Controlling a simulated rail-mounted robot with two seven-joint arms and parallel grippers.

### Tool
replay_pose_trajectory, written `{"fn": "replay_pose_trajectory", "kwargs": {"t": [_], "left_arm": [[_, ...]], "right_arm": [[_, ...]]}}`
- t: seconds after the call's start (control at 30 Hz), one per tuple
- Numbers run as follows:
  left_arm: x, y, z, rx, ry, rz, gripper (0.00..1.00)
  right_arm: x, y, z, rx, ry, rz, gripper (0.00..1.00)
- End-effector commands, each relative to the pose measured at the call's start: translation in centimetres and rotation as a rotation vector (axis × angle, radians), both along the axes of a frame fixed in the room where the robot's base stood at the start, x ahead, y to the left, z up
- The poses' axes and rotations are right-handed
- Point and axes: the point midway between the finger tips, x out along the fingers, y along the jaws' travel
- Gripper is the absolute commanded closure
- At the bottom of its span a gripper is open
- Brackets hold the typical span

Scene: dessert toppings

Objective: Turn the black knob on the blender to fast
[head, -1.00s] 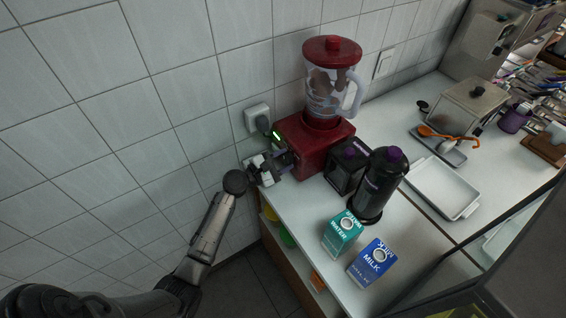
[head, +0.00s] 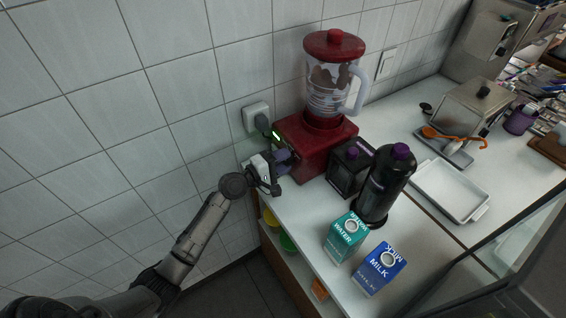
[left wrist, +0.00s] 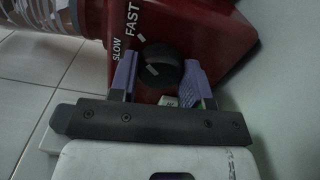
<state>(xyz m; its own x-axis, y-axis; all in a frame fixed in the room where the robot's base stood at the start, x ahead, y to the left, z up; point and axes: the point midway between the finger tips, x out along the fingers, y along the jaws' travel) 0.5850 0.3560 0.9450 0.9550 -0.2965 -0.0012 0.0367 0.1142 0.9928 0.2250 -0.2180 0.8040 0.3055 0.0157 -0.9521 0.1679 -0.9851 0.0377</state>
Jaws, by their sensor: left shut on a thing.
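The red blender (head: 318,145) stands at the back left of the counter, its clear jar holding brown pieces. My left gripper (head: 287,158) is at the base's left side, where the knob is hidden in the head view. In the left wrist view, the black knob (left wrist: 160,68) sits between the purple fingers of my left gripper (left wrist: 160,80), which is shut on it. The white SLOW and FAST labels show on the red base, up and left of the knob. My right gripper is not in view.
A wall socket with a plug (head: 257,118) is behind the gripper. A white tray (head: 474,214) lies farther right.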

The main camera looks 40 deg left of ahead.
Motion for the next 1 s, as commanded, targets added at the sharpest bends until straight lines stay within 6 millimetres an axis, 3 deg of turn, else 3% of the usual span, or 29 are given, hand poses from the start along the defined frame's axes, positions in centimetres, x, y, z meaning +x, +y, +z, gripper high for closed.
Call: {"fn": "replay_pose_trajectory", "kwargs": {"t": [0.67, 0.7, 0.93, 1.0], "left_arm": [[0.01, -0.04, 0.07, 0.049, -0.015, -0.001, 0.80], [0.01, -0.04, 0.06, 0.049, -0.015, -0.001, 0.52], [0.01, -0.02, 0.04, 0.047, -0.015, 0.000, 0.30], [0.01, -0.01, 0.03, 0.047, -0.015, 0.000, 0.30]], "right_arm": [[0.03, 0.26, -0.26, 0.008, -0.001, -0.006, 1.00], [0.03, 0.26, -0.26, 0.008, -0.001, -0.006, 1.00], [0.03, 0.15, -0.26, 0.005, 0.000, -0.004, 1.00], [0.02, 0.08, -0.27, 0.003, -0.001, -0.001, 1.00]]}}
